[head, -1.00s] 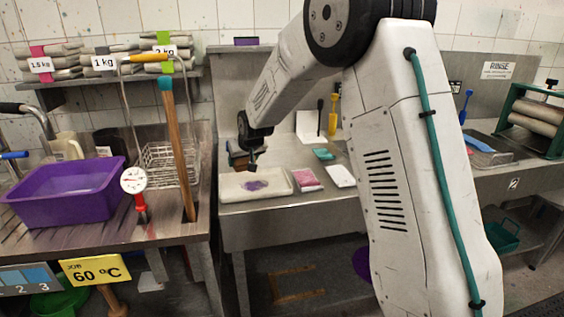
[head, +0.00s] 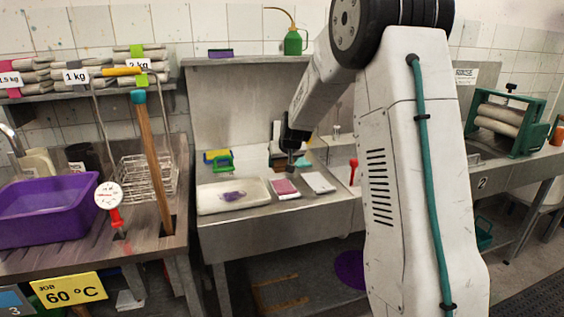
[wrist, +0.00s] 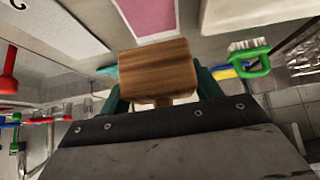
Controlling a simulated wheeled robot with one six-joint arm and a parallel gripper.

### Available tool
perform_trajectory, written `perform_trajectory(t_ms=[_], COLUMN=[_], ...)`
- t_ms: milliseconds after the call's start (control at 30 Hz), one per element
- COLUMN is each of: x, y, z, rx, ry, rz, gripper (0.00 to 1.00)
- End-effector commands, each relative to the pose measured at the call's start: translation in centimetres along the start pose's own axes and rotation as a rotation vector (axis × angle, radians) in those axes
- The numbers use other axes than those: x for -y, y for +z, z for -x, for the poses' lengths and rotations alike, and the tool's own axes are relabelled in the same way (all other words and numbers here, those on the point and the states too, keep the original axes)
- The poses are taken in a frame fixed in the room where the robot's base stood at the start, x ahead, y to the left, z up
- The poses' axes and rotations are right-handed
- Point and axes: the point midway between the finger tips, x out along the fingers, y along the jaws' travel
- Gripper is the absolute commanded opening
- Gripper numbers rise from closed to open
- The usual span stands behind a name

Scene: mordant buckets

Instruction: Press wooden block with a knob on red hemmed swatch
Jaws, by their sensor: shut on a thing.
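My gripper (wrist: 157,78) is shut on the wooden block (wrist: 158,70), with a teal finger on each side in the wrist view. The block's broad brown face shows; its knob is mostly hidden towards the gripper. The red hemmed swatch (head: 284,188) lies flat on the steel bench, pinkish-red with a pale edge. Part of it shows beyond the block in the wrist view (wrist: 152,14). In the head view my gripper (head: 293,157) is above and behind this swatch, apart from it.
A white swatch (head: 319,182) lies right of the red one. A pale tray (head: 207,203) with a purple patch sits to its left. A green-handled brush (head: 219,164) and a red-topped tool (head: 353,165) stand near. A purple tub (head: 40,218) is far left.

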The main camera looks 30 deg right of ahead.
Motion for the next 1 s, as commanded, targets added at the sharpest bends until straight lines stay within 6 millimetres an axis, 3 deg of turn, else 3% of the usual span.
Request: perform_trajectory(t_ms=[1000], x=[0.1], y=[3.5], z=[-4.3], rx=[0.0], ry=[0.0], rz=[0.001], gripper=[0.37])
